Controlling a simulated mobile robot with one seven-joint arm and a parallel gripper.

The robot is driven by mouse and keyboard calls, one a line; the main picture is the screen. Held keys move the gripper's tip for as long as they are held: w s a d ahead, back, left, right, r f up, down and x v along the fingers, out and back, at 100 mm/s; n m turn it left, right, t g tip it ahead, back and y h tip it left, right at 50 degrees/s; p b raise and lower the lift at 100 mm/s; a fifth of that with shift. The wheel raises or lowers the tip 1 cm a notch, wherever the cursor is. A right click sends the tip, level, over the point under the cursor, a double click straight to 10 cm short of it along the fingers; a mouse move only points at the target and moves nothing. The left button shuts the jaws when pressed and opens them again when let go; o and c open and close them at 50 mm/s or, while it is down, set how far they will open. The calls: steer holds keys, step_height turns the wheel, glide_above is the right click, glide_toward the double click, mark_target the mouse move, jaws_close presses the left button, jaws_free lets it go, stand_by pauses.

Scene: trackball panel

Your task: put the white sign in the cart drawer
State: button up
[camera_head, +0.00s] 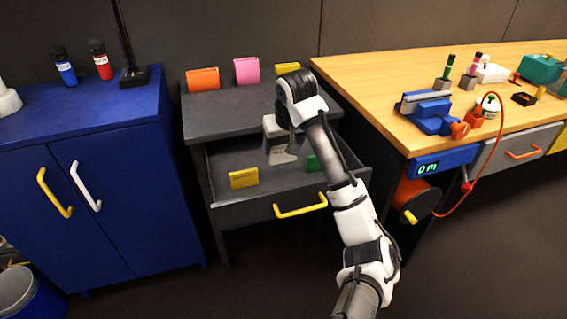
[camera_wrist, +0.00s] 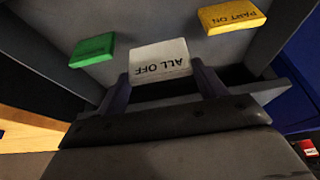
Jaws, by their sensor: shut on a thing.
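The white sign (camera_wrist: 160,56), lettered "ALL OFF", is between the two fingers of my gripper (camera_wrist: 162,74) in the wrist view. My gripper is shut on it. In the head view my gripper (camera_head: 283,146) points down into the open cart drawer (camera_head: 260,208), and the sign (camera_head: 284,158) shows pale below it. The sign is over the drawer's inside, between a yellow sign (camera_head: 243,178) and a green sign (camera_head: 313,163). I cannot tell whether it touches the drawer floor. The wrist view also shows the yellow sign (camera_wrist: 232,17) and the green sign (camera_wrist: 92,50).
On the cart top (camera_head: 225,120) stand an orange sign (camera_head: 203,80), a pink sign (camera_head: 246,70) and a yellow sign (camera_head: 288,69). A blue cabinet (camera_head: 95,180) is at left, and a wooden workbench (camera_head: 385,80) with tools at right. The drawer has bare floor around the signs.

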mark_target(284, 161)
steer(key=shift+f, duration=2.75)
steer(key=shift+f, duration=0.1)
steer(key=o, duration=1)
steer(key=shift+c, duration=0.2)
steer(key=p+v, duration=0.1)
steer(key=v, duration=1.1)
steer(key=shift+p, duration=0.3)
